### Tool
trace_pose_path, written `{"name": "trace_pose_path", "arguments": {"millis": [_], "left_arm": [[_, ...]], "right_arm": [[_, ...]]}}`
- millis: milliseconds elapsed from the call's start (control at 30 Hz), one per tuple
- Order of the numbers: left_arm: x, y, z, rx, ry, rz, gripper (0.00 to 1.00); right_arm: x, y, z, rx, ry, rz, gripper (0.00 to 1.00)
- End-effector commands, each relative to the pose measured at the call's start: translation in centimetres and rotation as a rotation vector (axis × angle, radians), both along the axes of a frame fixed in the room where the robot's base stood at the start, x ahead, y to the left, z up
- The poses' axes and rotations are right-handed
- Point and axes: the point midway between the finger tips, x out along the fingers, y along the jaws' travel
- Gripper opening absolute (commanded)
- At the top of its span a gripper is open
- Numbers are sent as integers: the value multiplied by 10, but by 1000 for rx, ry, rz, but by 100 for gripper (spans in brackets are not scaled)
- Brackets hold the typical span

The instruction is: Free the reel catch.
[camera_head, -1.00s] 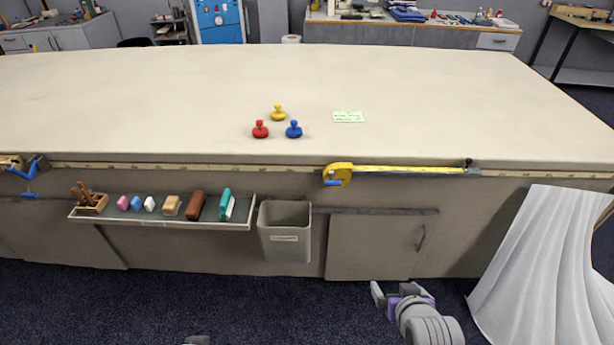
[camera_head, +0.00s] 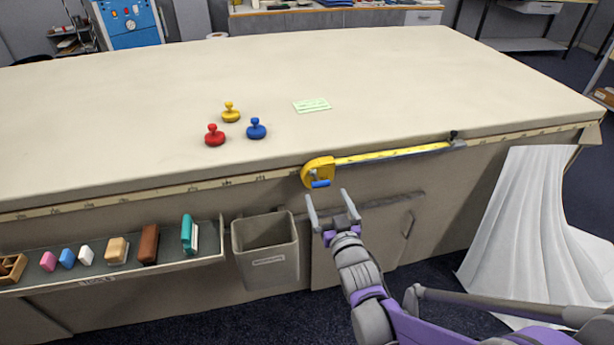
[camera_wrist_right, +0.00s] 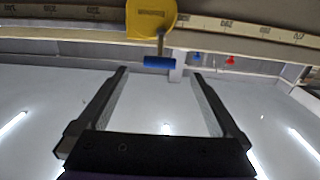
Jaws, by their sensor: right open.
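A yellow tape-measure reel (camera_head: 318,171) sits at the table's front edge, with its yellow tape (camera_head: 395,154) drawn out to the right along the edge. A blue catch (camera_head: 320,184) sticks out at the reel's lower front. My right gripper (camera_head: 332,207) is open and empty, just below and in front of the catch. In the right wrist view, the yellow reel (camera_wrist_right: 152,16) is at the top, and the blue catch (camera_wrist_right: 160,62) shows beyond the fingertips, between their lines. The fingers (camera_wrist_right: 161,72) do not touch it as far as I can tell. My left gripper is out of view.
Red (camera_head: 214,135), yellow (camera_head: 230,112) and blue (camera_head: 256,129) knobbed pieces and a green note (camera_head: 312,105) lie on the table. A shelf (camera_head: 150,264) with several blocks and a grey bin (camera_head: 265,250) hang on the front. White cloth (camera_head: 520,230) drapes at right.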

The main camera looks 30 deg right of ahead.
Motion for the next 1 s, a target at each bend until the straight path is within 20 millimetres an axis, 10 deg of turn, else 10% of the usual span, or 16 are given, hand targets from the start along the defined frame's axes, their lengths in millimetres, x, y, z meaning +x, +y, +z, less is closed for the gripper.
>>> {"name": "trace_pose_path", "arguments": {"millis": [500, 900, 1000], "left_arm": [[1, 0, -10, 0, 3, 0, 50], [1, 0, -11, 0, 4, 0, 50], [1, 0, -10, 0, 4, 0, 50]], "right_arm": [[85, -20, -1, 1, 3, 1, 100], [93, -22, 0, 1, 3, 1, 100], [93, -22, 0, 1, 3, 1, 86]]}}
